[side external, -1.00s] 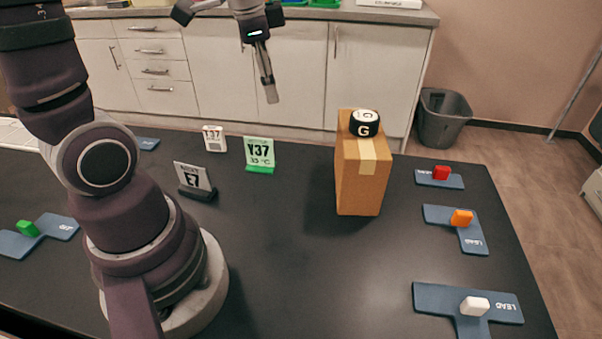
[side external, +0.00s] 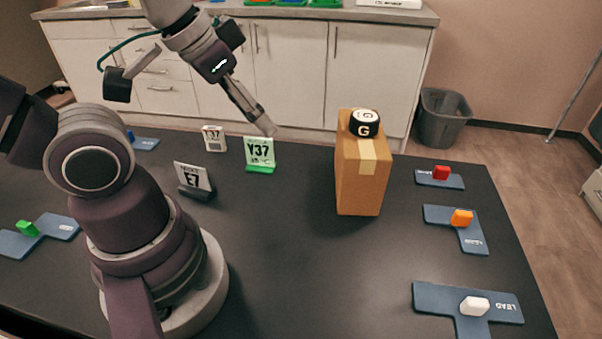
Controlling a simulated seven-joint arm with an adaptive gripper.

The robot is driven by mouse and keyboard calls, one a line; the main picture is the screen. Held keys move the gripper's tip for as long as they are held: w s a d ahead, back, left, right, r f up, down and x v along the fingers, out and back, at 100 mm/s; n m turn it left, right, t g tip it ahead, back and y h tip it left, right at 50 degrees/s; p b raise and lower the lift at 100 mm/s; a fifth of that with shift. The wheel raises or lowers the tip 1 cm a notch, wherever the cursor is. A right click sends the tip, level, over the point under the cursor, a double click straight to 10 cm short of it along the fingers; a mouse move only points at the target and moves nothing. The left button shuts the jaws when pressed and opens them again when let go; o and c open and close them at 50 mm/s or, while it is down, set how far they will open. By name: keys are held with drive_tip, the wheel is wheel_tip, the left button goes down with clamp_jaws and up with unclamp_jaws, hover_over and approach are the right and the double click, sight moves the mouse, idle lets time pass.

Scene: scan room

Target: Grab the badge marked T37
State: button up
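A small white badge (side external: 214,138) stands upright at the back of the black table; its small mark ends in 37, but I cannot surely read its first letter. A green badge (side external: 260,153) stands to its right in a green base and seems to read Y37. A grey-white badge marked E7 (side external: 193,177) leans in a dark holder nearer the camera. My gripper (side external: 265,126) points down and right, its tip at the green badge's top edge in the picture. I cannot tell whether it touches it. The fingers overlap side-on, so their opening is hidden.
A cardboard box (side external: 361,180) with a black-and-white G roll (side external: 364,123) on top stands right of the badges. Blue plates with a red block (side external: 441,173), an orange block (side external: 461,217) and a white block (side external: 474,306) lie along the right. The table's front middle is clear.

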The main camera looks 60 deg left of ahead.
idle(0.4)
drive_tip(key=o, duration=0.9)
drive_tip(key=n+g+y, duration=0.2)
drive_tip(key=n+y, duration=0.1)
drive_tip(key=n, duration=0.6)
approach(212, 128)
drive_tip(key=shift+n+g, duration=0.3)
drive_tip(key=x, duration=1)
drive_tip(key=shift+w+a, duration=0.1)
drive_tip(key=shift+w, duration=0.2)
